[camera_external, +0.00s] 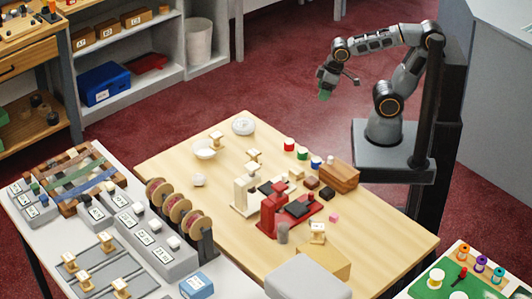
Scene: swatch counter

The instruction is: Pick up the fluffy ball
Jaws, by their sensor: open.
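A small whitish round ball (198,180) lies on the left part of the wooden table, in front of a white bowl. It looks like the fluffy ball, but its texture is too small to tell. My gripper (326,90) is open, high above the floor behind the table. It is well to the right of and apart from the ball. Something green shows at its tip; I cannot tell whether this is part of the gripper.
The wooden table (385,235) also bears a white bowl (205,150), a white round dish (243,126), a red stand (270,212), a cream stand (243,195) and a brown wooden block (339,176). Bare wood surrounds the ball.

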